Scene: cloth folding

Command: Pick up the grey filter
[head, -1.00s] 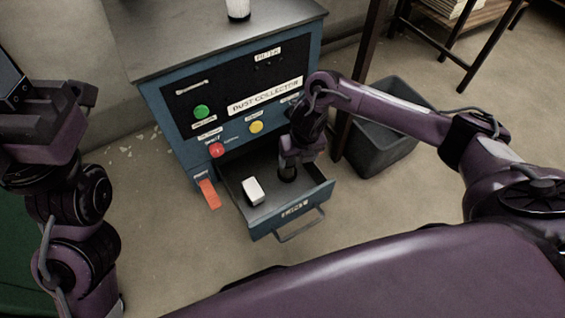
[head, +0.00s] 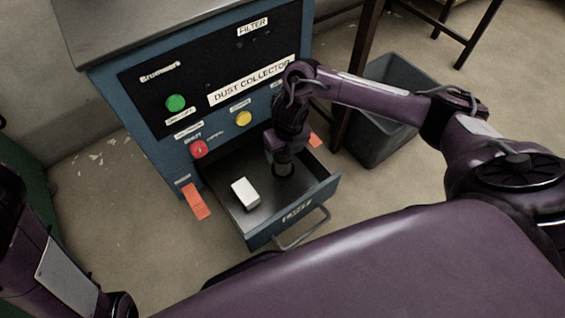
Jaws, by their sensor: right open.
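The open drawer (head: 230,215) of the blue dust collector (head: 160,125) holds a small white block (head: 245,194) on the left of its dark floor. My right gripper (head: 284,174) points down into the right part of the drawer, to the right of the block and apart from it. It is open. A dark round shape shows at its tips; I cannot tell whether this is the fingers or a separate thing. No piece that is clearly a grey filter shows. My left arm is at the lower left edge, with its gripper out of view.
Red-orange tabs (head: 197,201) stick out beside the drawer. A dark grey bin (head: 390,120) stands to the right, by a dark table leg. The drawer handle (head: 303,233) juts forward. The floor at lower left is mostly clear.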

